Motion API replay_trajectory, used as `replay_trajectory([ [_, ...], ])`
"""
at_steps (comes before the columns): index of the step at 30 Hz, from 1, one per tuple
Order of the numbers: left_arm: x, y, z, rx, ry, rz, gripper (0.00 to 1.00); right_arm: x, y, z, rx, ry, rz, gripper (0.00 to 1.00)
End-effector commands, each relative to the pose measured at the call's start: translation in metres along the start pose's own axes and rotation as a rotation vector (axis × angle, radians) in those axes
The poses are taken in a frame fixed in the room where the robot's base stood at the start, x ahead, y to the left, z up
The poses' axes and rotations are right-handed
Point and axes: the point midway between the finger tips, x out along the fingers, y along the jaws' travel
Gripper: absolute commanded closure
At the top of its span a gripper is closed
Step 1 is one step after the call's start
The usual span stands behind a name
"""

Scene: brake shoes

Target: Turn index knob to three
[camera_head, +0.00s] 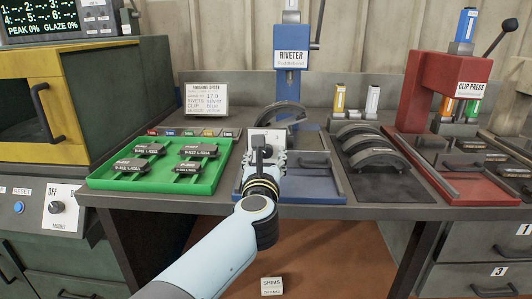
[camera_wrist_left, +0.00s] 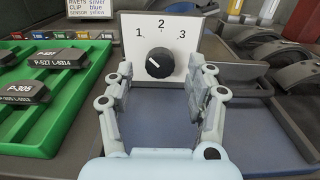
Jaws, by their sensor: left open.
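The index knob (camera_wrist_left: 159,63) is a round black knob on a white plate (camera_wrist_left: 183,30) marked 1, 2 and 3. Its white pointer line appears to lie on the left side, toward the 1. In the head view the plate (camera_head: 277,134) stands at the blue riveter station, and my gripper partly hides it. My left gripper (camera_wrist_left: 167,74) is open and empty. Its fingers stand on either side of the knob in the wrist view, apart from it. In the head view my left gripper (camera_head: 263,161) is just in front of the plate. My right gripper is not in view.
A green tray (camera_head: 216,180) with several dark brake pads lies left of the knob. The blue riveter (camera_head: 291,75) stands behind. Curved brake shoes (camera_head: 372,155) and the red clip press (camera_head: 440,90) are to the right.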

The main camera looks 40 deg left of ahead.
Motion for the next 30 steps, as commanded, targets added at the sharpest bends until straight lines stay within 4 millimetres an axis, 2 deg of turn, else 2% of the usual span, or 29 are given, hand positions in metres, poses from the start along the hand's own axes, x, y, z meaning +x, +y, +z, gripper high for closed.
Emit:
replay_trajectory([
  [3, 0.016, 0.0, 0.0, 0.004, -0.001, -0.001, 0.45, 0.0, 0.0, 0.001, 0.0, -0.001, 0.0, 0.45],
  [6, 0.023, 0.0, 0.0, 0.002, 0.0, -0.001, 0.45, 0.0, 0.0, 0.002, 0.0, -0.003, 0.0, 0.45],
  [15, 0.025, 0.0, -0.001, 0.002, 0.001, -0.001, 0.45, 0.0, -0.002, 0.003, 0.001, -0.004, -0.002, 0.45],
  [28, 0.025, 0.0, -0.001, 0.003, 0.0, -0.002, 1.0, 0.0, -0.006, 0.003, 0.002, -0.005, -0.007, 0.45],
  [30, 0.025, 0.0, -0.001, 0.003, 0.0, -0.002, 1.0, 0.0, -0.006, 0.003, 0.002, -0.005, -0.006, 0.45],
])
